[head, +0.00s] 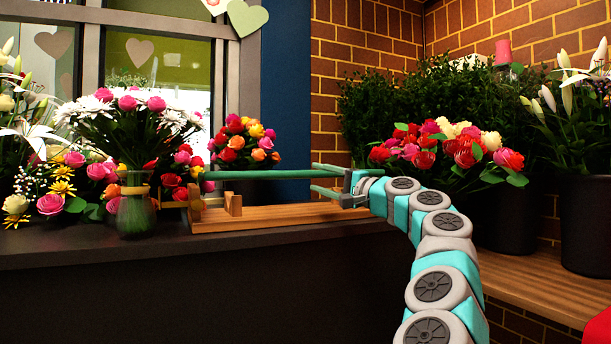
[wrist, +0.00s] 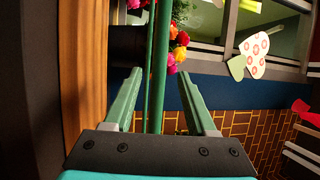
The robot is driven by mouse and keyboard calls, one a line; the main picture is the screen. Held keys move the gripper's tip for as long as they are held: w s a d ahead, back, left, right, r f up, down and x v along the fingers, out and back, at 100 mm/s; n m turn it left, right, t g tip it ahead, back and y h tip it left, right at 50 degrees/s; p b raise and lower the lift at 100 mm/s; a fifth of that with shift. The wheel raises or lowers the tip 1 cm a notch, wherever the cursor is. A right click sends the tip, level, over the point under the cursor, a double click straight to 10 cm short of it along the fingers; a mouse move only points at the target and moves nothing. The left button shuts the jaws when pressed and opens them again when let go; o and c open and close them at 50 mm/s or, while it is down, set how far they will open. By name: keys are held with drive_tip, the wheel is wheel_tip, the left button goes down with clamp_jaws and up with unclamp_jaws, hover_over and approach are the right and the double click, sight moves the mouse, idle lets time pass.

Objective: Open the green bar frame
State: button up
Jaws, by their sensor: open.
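The green bar (head: 262,174) runs level above a wooden base (head: 290,214), from a wooden post at the base's left end toward my gripper. My gripper (head: 312,177) is open at the bar's right part, its green fingers pointing left along the bar. In the wrist view the bar (wrist: 162,50) passes lengthwise between the two spread fingers (wrist: 160,78), with a visible gap on each side. A thinner green strip runs beside it on the left. The bar's near end is hidden by the gripper in the wrist view. I cannot tell whether the bar is latched.
A glass vase (head: 137,212) with a pink and white bouquet stands just left of the base. Roses in a dark pot (head: 245,187) are behind the bar. More roses (head: 450,155) are near my wrist at right. The dark counter front (head: 200,290) is below.

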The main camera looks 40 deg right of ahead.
sight(309, 175)
drive_tip(key=shift+p+x, duration=0.6)
drive_tip(key=shift+x, duration=1.95)
clamp_jaws()
